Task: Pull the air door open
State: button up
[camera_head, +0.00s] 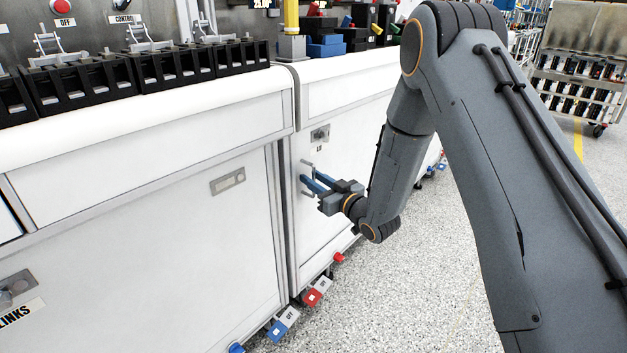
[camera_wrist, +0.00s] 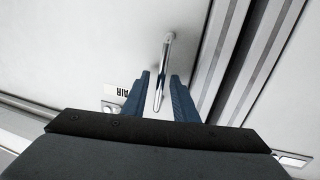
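The air door (camera_head: 322,230) is a white cabinet panel that looks shut and flush with its frame. It also shows in the wrist view (camera_wrist: 100,45), with a small AIR label (camera_wrist: 122,92). Its slim metal bar handle (camera_wrist: 167,52) stands out from the panel near the frame edge. My gripper (camera_head: 310,182) is at the handle. In the wrist view its blue fingers (camera_wrist: 161,80) are open, one on each side of the bar, with a visible gap to each finger. Whether either finger touches the bar is hard to tell.
A latch plate (camera_head: 320,134) sits above the handle. A wider white cabinet (camera_head: 140,240) adjoins on the left. Red and blue tagged pedals or locks (camera_head: 313,296) lie low along the cabinet foot. Speckled floor (camera_head: 390,300) in front of the door is clear. A wheeled rack (camera_head: 585,80) stands far right.

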grip_shut()
dwell(1.2)
